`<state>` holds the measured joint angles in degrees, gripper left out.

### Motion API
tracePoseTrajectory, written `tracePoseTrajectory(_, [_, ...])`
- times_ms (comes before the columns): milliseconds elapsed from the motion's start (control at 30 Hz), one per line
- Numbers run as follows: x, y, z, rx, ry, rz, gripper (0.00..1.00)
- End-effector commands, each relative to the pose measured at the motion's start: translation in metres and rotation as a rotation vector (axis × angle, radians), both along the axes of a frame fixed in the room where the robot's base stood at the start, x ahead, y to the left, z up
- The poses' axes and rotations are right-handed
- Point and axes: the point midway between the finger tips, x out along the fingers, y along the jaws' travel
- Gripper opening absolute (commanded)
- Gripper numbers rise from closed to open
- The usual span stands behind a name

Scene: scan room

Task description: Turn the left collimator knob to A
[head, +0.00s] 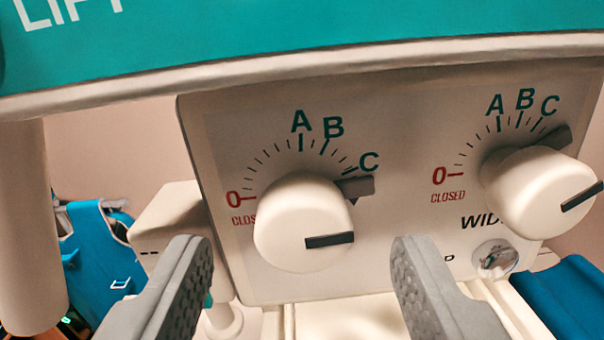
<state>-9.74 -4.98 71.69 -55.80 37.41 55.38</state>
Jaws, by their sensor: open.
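The left collimator knob (300,215) is a white round knob on a pale panel (240,120). Its dark pointer tab sticks out at the upper right, just below the C mark. A black bar on its face lies nearly level. The dial around it reads 0 CLOSED in red at the left, then A (300,121) at the top, B and C in green. My gripper (305,245) is open, with one grey finger low on each side of the knob. The knob appears between the fingers in the picture; I see no contact, and the depth gap is unclear.
The right collimator knob (535,190) has the same kind of dial, its pointer near C. A small silver knob (495,258) sits below it. A teal housing (300,40) with a pale edge overhangs the panel. A blue item (100,260) is at the left behind a pale column (30,220).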

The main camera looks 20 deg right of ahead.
Motion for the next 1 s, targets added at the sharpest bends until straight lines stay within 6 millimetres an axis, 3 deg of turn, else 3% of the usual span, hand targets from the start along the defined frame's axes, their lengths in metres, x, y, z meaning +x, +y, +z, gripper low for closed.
tracePoseTrajectory(200, [0.021,-0.008,0.000,0.001,0.001,-0.002,0.55])
tracePoseTrajectory(600, [0.026,-0.010,0.000,0.000,0.000,0.000,0.55])
tracePoseTrajectory(833, [0.025,-0.010,0.000,0.001,0.000,0.000,0.10])
tracePoseTrajectory(1000, [0.025,-0.010,0.000,-0.005,0.002,0.000,0.10])
